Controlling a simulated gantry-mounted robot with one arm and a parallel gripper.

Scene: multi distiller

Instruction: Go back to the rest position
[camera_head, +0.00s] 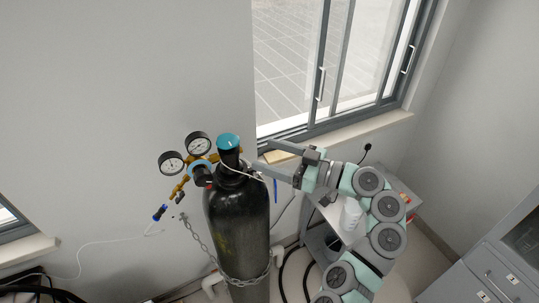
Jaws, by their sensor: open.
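My gripper (262,156) is open, its two grey fingers pointing left toward the top of a black gas cylinder (238,220). The fingertips are close to the right side of the cylinder's neck; I cannot tell whether they touch it. No object shows clearly between the fingers. The cylinder stands upright and has a teal cap (229,142). My arm, in grey and mint green, curves from the gripper down to the lower right.
Two round gauges (198,144) on a brass regulator (180,188) stick out left of the cylinder. A chain (200,240) hangs around it. A window (330,65) is behind. A small cart (325,245) with a white container (350,214) stands behind my arm. Grey cabinets (490,275) are at right.

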